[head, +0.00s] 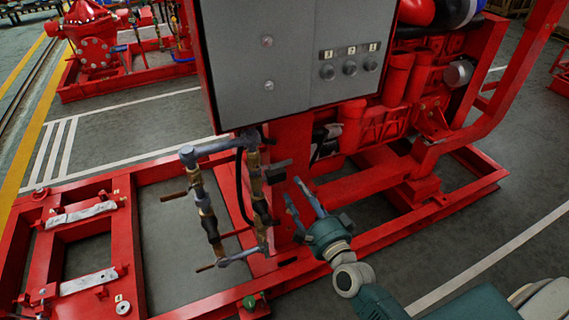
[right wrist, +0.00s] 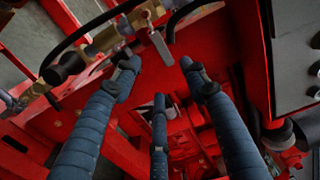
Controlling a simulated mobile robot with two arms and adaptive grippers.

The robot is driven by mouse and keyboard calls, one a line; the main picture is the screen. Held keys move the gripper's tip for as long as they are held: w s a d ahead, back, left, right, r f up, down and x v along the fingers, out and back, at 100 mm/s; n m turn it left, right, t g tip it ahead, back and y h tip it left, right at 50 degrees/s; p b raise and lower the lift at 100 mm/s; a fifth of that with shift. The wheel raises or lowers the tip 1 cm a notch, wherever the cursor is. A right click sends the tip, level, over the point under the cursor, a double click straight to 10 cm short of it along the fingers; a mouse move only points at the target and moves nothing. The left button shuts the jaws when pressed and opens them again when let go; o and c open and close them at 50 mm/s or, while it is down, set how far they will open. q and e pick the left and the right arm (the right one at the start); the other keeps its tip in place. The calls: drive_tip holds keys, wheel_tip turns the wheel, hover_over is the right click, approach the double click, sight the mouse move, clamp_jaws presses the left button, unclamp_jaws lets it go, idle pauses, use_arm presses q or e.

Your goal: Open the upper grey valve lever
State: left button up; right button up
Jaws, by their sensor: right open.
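The upper grey valve lever (head: 279,169) sticks out to the right from a brass valve on the right-hand vertical pipe, below the grey control box. In the right wrist view the grey lever (right wrist: 160,46) hangs from the brass valve (right wrist: 118,36), just beyond my fingertips and between the left and right fingers. My right gripper (head: 293,188) is open and empty, its fingers pointing up toward the lever from below right. It also shows in the right wrist view (right wrist: 159,72), with its blue fingers spread. No contact with the lever is clear. My left gripper is not in view.
The grey control box (head: 290,60) hangs above the pipes. A second vertical pipe (head: 203,200) stands to the left, with thin brown handles. The red base frame (head: 130,240) surrounds the pipes, and the red engine (head: 390,120) is at right. A black hose (head: 241,185) runs beside the valve.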

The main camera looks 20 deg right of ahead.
sight(282, 166)
drive_tip(key=w, duration=1)
drive_tip(key=shift+w+a, duration=0.2)
drive_tip(key=shift+w, duration=0.05)
clamp_jaws()
